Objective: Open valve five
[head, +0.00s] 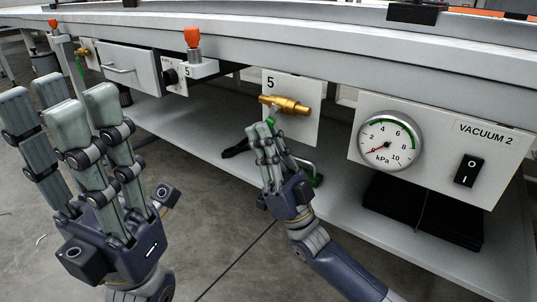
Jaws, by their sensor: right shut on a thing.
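Valve five is a brass valve (290,104) on a white plate (308,128) marked 5, under the bench edge. A green part, likely its handle, shows at the fingertips of my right gripper (266,134). That gripper is shut on it just below the brass body, and its fingers hide most of the handle, so the handle's angle is hard to tell. My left gripper (88,100) is open and empty, fingers upward, in the left foreground, well apart from the valve.
To the right are a pressure gauge (390,141) in kPa and a black rocker switch (468,171) marked VACUUM 2. A drawer (130,68) and an orange-topped fitting (193,42) are to the left. A shelf (185,125) runs below.

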